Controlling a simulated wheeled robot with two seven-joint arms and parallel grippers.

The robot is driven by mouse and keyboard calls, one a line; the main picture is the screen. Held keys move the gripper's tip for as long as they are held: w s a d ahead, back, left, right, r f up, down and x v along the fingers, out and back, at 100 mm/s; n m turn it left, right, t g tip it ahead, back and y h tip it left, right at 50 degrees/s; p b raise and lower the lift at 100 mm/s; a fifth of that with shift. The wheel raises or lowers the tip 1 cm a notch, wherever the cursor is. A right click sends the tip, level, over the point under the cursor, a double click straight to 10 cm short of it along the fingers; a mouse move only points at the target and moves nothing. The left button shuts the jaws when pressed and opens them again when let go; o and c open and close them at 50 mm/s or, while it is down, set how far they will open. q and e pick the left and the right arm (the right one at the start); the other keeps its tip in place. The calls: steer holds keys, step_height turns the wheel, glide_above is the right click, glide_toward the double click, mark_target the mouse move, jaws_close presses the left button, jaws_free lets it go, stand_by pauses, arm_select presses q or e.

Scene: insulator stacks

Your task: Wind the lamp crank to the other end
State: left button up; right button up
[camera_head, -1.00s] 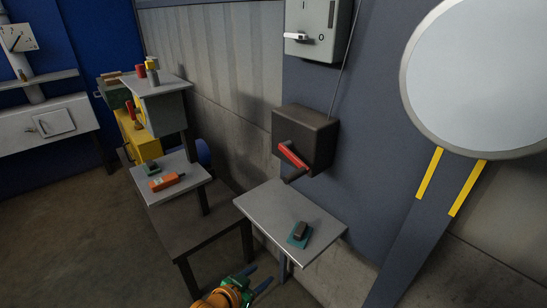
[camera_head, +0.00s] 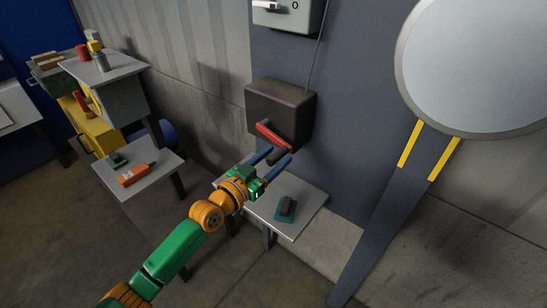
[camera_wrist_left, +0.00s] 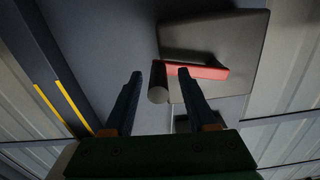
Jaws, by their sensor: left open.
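A dark box (camera_head: 267,100) on the blue-grey wall panel carries the crank, which has a red arm (camera_head: 271,135) and a dark grip (camera_head: 279,154) at its lower right end. My left gripper (camera_head: 272,160) is open, its two blue fingers pointing up at the grip from just below. In the left wrist view the red arm (camera_wrist_left: 200,72) crosses the box, and the round-ended grip (camera_wrist_left: 158,84) stands toward the camera. It appears between the open fingers (camera_wrist_left: 160,90), nearer the middle. I cannot tell whether a finger touches it. My right gripper is not in view.
A small shelf (camera_head: 296,228) under the box holds a dark block on a teal pad (camera_head: 286,212). A large round disc (camera_head: 470,70) on a post stands at right. A side table (camera_head: 155,183) with an orange tool (camera_head: 133,174) is at left.

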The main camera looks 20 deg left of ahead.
arm_select(q)
steer(key=shift+s+d, duration=0.1)
steer(key=c, duration=0.4)
jaws_close()
stand_by(0.8)
